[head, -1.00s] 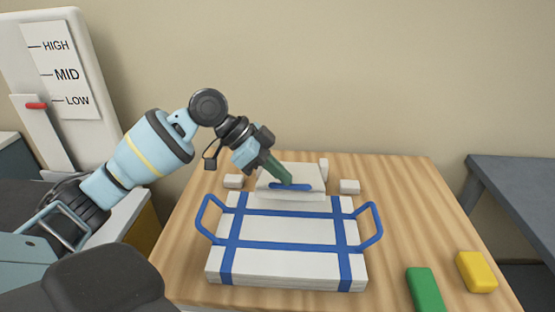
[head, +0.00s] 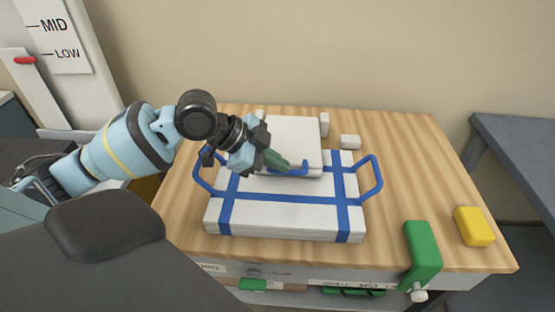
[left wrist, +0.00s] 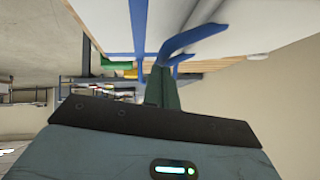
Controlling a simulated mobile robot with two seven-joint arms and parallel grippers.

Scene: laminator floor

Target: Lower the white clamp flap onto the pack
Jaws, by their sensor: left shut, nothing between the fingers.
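The white clamp flap (head: 296,138) lies over the back part of the pack in the head view, close to level. I cannot tell if it touches the pack. Its blue handle (head: 292,171) is on its front edge, and a blue bar also shows in the left wrist view (left wrist: 190,40). The pack (head: 285,218) is a flat white block with blue straps and side handles. My left gripper (head: 277,160) is shut and empty, its green fingers beside the handle at the flap's front left. The fingers also show in the left wrist view (left wrist: 162,88). My right gripper is not in view.
The wooden tabletop (head: 410,165) is clear right of the pack. Small white blocks (head: 350,142) stand around the flap. A grey table (head: 520,150) is at right.

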